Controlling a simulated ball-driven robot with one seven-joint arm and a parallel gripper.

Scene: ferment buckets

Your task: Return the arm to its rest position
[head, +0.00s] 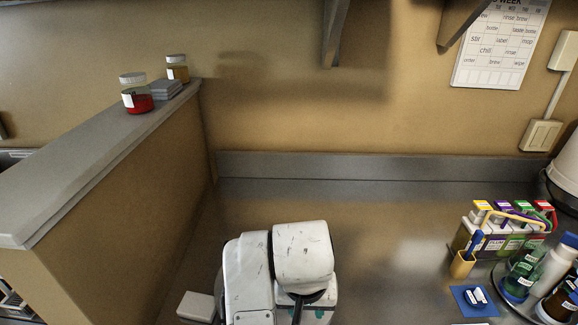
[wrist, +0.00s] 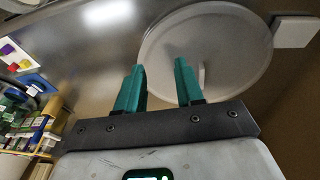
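My white, scuffed arm rises at the bottom middle of the head view, over the steel counter (head: 375,240). My gripper (wrist: 158,75) shows in the wrist view with its two teal fingers apart and nothing held between them. Past the fingertips lies a round grey disc (wrist: 235,50), like a lid, with a small pale upright piece on it. I cannot tell the distance between fingers and disc. In the head view my arm hides the gripper's fingers and most of the disc.
A white block (head: 196,306) lies left of my arm. At right are a rack of coloured bottles (head: 500,235), a tan cup (head: 462,265), a blue mat (head: 490,301) and a large white bucket (head: 566,175). A ledge (head: 90,165) with jars bounds the left. The counter's middle is clear.

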